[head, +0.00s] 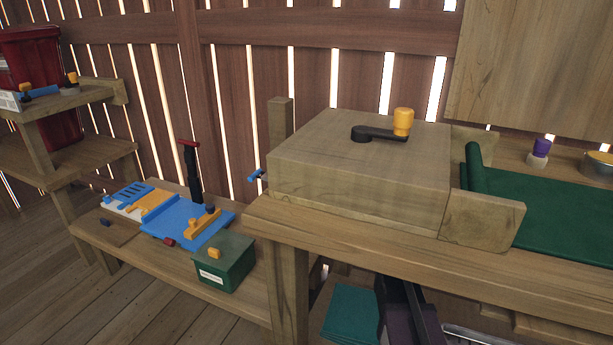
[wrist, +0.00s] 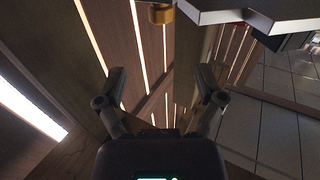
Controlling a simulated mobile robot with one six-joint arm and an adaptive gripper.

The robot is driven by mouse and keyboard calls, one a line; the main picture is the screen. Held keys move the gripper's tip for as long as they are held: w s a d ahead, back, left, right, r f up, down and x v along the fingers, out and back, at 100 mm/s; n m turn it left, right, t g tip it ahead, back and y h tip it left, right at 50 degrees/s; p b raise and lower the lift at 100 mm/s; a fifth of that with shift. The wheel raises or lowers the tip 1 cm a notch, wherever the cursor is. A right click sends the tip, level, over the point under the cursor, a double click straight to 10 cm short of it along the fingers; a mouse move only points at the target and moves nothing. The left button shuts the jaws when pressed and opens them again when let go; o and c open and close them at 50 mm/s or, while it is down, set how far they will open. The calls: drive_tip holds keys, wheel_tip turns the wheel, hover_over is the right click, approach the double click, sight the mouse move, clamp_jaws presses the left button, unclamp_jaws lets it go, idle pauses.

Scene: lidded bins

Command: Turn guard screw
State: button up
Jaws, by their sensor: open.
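No part is clearly marked as the guard screw. A small blue T-shaped handle (head: 256,175) sticks out of the left side of a wooden box (head: 360,165) on the workbench in the head view; it may be the screw. A black crank (head: 378,133) with an orange knob (head: 403,121) lies on top of the box. My gripper (wrist: 160,75) shows in the wrist view, its two fingers apart with nothing between them. An orange piece (wrist: 161,13) shows at the top edge of that view, beyond the fingers. My gripper is not visible in the head view.
On the low left shelf stand a blue and orange fixture (head: 170,215), a black post with a red top (head: 190,165) and a green box (head: 224,262). A green mat (head: 560,215) lies on the bench at right. The bench's front edge (head: 420,250) is clear.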

drive_tip(key=x, duration=1.3)
drive_tip(key=shift+w+a, duration=0.2)
drive_tip(key=shift+a, duration=0.15)
